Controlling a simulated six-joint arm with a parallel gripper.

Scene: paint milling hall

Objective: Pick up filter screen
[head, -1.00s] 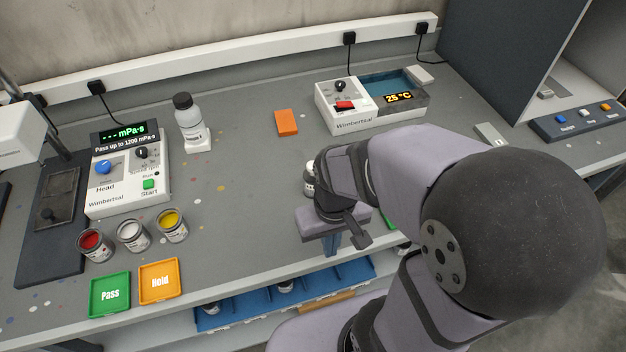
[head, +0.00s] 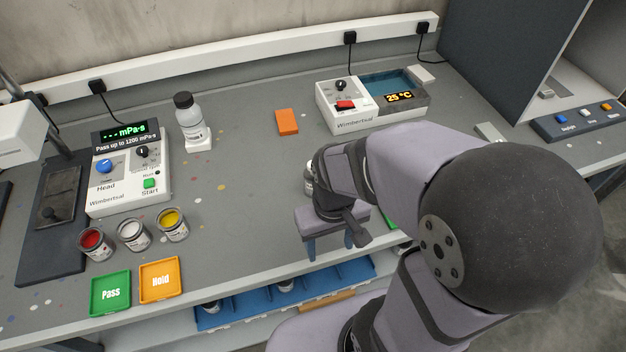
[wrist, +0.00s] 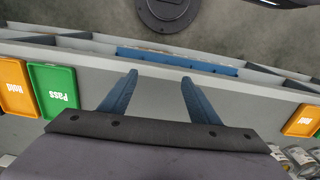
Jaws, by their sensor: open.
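I cannot make out a filter screen in either view. My gripper (head: 330,246) hangs over the front part of the bench, right of the orange Hold tray, with its fingers pointing down. In the wrist view my gripper (wrist: 159,78) shows two blue fingers spread apart with nothing between them. They reach over the bench's front edge in that picture. My arm hides part of the right side of the bench in the head view.
A green Pass tray (head: 110,293), orange Hold tray (head: 160,281) and paint cans (head: 132,234) stand at front left. A viscometer (head: 128,175), bottle (head: 190,120), orange block (head: 287,121) and bath (head: 370,105) stand behind. Blue bins (head: 235,312) lie below. The bench middle is clear.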

